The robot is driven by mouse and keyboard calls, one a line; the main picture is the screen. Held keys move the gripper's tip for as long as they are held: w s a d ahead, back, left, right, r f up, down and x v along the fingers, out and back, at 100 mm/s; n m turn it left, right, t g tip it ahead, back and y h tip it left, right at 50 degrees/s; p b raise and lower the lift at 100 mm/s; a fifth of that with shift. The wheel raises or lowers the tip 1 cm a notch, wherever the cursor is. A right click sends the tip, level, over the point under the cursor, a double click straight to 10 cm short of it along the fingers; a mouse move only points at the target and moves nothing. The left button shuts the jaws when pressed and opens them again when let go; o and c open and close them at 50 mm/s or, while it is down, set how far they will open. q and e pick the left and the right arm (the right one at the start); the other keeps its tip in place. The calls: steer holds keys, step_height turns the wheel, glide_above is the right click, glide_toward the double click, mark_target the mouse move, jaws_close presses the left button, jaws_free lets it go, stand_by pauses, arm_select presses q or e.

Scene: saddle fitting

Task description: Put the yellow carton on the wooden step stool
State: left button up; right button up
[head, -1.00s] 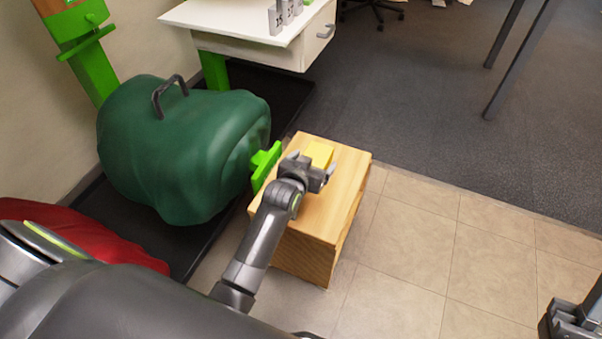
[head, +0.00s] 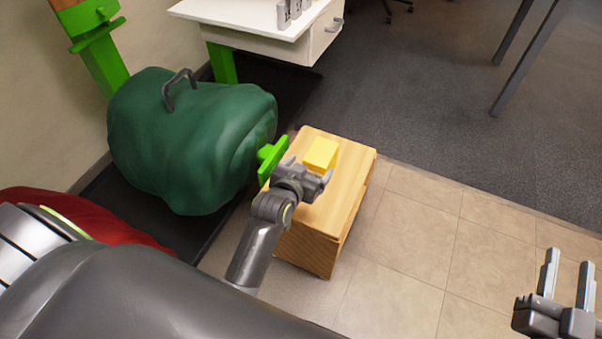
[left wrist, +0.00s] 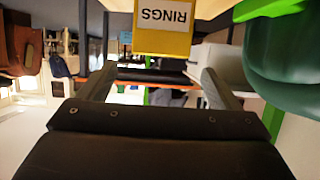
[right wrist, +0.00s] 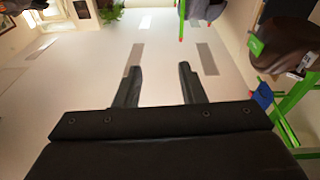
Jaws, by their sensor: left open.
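The yellow carton (head: 321,152) rests on the top of the wooden step stool (head: 343,186) in the head view. In the left wrist view the carton (left wrist: 163,38) shows a white label reading "RINGS", upside down, ahead of the fingers. My left gripper (head: 308,174) is open and empty, just on the near side of the carton, with a gap between them. My right gripper (head: 567,278) is open and empty at the lower right of the head view, away from the stool.
A green covered bulk (head: 190,140) with a handle stands left of the stool, with a bright green bracket (head: 271,160) close to my left gripper. A white drawer table (head: 265,22) is behind. Tiled floor (head: 405,240) on the right is clear.

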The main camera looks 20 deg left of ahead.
arm_select(q)
steer(key=s+a+r, duration=0.4)
steer(key=s+r, duration=0.1)
steer(key=s, duration=0.4)
steer(key=s+a+r+n+y+p, duration=0.1)
steer(key=s+a+r, duration=0.3)
steer(key=s, duration=0.5)
steer(key=shift+s+a+r+n, duration=0.25)
steer(key=shift+s+r+n, duration=0.05)
steer(key=shift+r, duration=0.25)
arm_select(e)
step_height(320, 180, down, 10)
steer(key=s+g+y, duration=0.1)
steer(key=s+g, duration=0.1)
steer(key=g, duration=0.4)
steer(key=shift+a+r+m, duration=0.15)
steer(key=shift+m, duration=0.25)
steer(key=shift+s+r, duration=0.1)
